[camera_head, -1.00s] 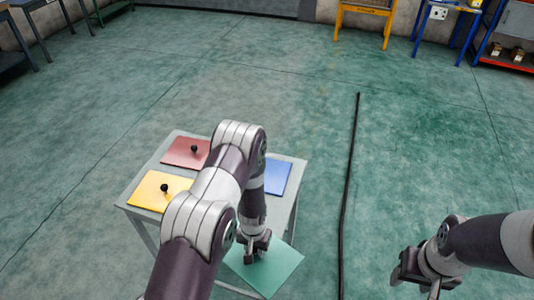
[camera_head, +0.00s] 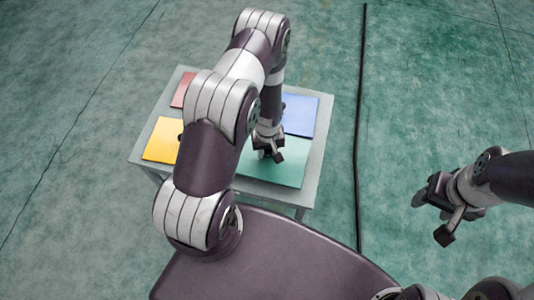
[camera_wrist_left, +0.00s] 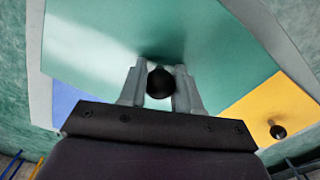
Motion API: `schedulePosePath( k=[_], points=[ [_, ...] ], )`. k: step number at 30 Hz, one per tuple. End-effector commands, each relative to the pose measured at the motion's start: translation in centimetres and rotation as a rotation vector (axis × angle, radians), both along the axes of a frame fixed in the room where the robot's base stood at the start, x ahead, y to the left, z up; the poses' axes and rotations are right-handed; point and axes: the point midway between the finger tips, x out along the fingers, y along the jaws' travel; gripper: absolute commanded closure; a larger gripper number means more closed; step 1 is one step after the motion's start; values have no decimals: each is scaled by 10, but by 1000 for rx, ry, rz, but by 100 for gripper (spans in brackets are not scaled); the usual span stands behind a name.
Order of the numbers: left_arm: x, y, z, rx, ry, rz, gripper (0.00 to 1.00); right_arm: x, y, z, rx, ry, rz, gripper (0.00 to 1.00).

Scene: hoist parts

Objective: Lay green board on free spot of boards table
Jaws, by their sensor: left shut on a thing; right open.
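The green board (camera_head: 285,168) is over the near right part of the grey boards table (camera_head: 318,140), in line with the table's edges in the head view. My left gripper (camera_head: 268,155) is above it, shut on its black knob (camera_wrist_left: 160,83), which shows between the fingers (camera_wrist_left: 160,90) in the left wrist view. The green board (camera_wrist_left: 150,30) fills much of that view. I cannot tell whether it touches the tabletop. My right gripper (camera_head: 436,215) is open and empty, off to the right above the floor.
A yellow board (camera_head: 160,140) lies at the near left of the table, a red board (camera_head: 183,90) at the far left, and a blue board (camera_head: 300,113) at the far right. My left arm hides the middle. A black cable-like line (camera_head: 360,100) runs along the floor.

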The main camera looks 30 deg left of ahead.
Motion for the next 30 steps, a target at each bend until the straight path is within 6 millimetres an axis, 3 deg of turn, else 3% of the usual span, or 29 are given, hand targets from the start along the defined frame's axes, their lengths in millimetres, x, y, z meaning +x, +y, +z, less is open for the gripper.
schedulePosePath(
  k=[1, 5, 16, 17, 18, 19, 30],
  points=[
    [-1, 0, -14, 0, 1, -1, 100, 0, 0, -6, 0, 0, 0, 44],
    [0, 0, -31, -1, 1, -1, 100, 0, 0, -4, 0, 0, 0, 44],
    [0, 0, -37, 0, 0, -1, 100, 0, 0, -8, 0, -1, 0, 44],
    [0, 0, -36, -1, 1, -1, 61, 0, 0, -7, 0, -1, 0, 44],
    [0, 0, -36, -1, 1, -1, 48, 0, 0, -6, 0, -1, 0, 44],
    [0, 0, -36, -1, 1, -1, 42, 0, 0, -6, 0, -1, 0, 44],
    [0, 0, -28, 0, 0, -1, 42, 0, 0, -2, 0, -1, 0, 44]
  ],
)
